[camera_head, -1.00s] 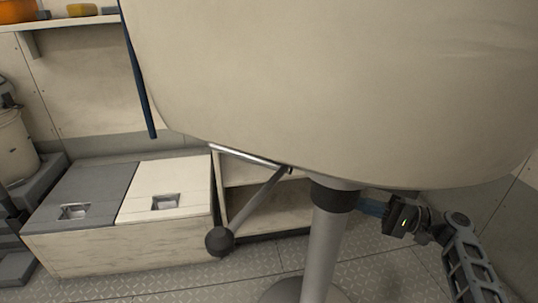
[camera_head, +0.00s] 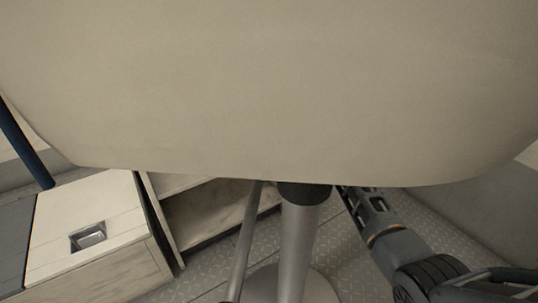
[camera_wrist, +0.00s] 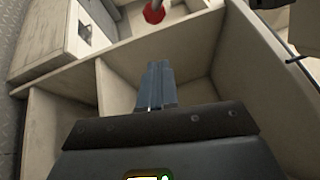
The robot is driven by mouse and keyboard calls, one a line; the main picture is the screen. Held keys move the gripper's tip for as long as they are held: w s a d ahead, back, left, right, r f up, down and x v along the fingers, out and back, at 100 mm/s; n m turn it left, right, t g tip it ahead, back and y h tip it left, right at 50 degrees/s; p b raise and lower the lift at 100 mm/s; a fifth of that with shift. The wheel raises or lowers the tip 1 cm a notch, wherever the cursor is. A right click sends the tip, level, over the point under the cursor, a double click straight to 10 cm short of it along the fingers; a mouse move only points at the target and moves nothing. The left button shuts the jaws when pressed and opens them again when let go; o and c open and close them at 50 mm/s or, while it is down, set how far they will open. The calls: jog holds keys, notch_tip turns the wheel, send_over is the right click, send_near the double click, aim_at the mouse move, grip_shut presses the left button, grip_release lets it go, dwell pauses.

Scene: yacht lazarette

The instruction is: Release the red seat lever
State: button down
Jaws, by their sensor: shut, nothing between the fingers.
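A red ball knob (camera_wrist: 153,12) on a short grey rod shows at the top edge of the wrist view. My gripper (camera_wrist: 158,68) is shut and empty, its fingers pointing up the picture toward the knob, apart from it. In the head view the large beige seat (camera_head: 270,90) fills the upper part and hides my fingertips; my arm reaches under its edge right of the post. A thin grey rod (camera_head: 247,235) slants down left of the post, its end cut off at the picture's bottom. I cannot tell whether it carries the red knob.
The grey seat post (camera_head: 297,245) stands on a round base on the diamond-plate floor (camera_head: 350,265). A white-lidded locker (camera_head: 85,215) is at the left, beside an open shelf unit (camera_head: 205,215). Open wooden compartments (camera_wrist: 60,125) lie beyond my gripper in the wrist view.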

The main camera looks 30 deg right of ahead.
jog(key=a+r+b, duration=0.1)
jog(key=a, duration=0.6)
jog(key=shift+w+r+b, duration=0.2)
jog(key=shift+w+b, duration=0.1)
jog(key=shift+w, duration=0.1)
jog(key=shift+a, duration=0.15)
